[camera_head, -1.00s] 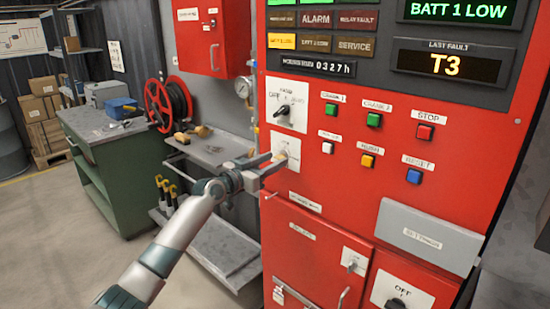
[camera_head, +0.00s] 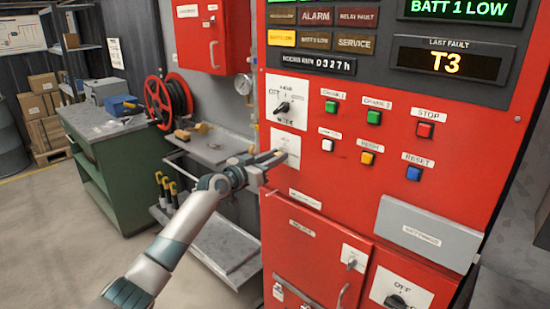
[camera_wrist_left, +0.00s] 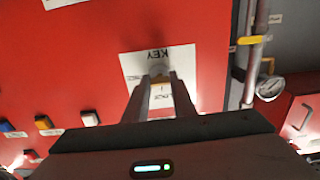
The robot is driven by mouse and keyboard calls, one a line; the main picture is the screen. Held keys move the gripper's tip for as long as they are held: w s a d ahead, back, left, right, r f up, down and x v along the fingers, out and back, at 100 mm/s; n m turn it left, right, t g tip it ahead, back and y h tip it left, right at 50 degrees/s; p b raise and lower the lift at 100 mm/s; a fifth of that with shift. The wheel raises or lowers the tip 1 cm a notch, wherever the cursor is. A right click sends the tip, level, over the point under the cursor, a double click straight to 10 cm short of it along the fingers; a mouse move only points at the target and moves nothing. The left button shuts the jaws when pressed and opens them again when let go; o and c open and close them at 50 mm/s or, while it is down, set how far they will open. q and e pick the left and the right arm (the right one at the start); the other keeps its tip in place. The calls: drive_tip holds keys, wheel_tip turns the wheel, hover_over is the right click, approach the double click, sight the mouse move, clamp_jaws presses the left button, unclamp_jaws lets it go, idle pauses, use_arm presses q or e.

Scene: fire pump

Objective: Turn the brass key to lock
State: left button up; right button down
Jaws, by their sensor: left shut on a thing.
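The white key plate (camera_head: 288,141) is on the red panel, below the mode selector plate. In the left wrist view the plate (camera_wrist_left: 183,62) appears upside down, with the word KEY on it. My left gripper (camera_head: 280,157) reaches in from the left, its fingertips at this plate. The brass key (camera_wrist_left: 157,82) shows as a small yellowish piece between the fingers, which are shut on it. The fingers hide most of the key, and its turn angle is hard to read. My right gripper is in neither view.
Above the key plate is the mode selector knob (camera_head: 283,107). Push buttons, including the red STOP button (camera_head: 425,130), sit to the right.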

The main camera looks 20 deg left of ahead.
use_arm(q)
drive_tip(key=shift+n, duration=0.3)
drive_tip(key=shift+n+p, duration=2.45)
drive_tip(key=shift+n, duration=6.25)
drive_tip(key=o, duration=1.1)
drive_tip(key=shift+c, duration=0.2)
drive_tip(key=shift+a, duration=0.1)
drive_tip(key=shift+s, duration=0.1)
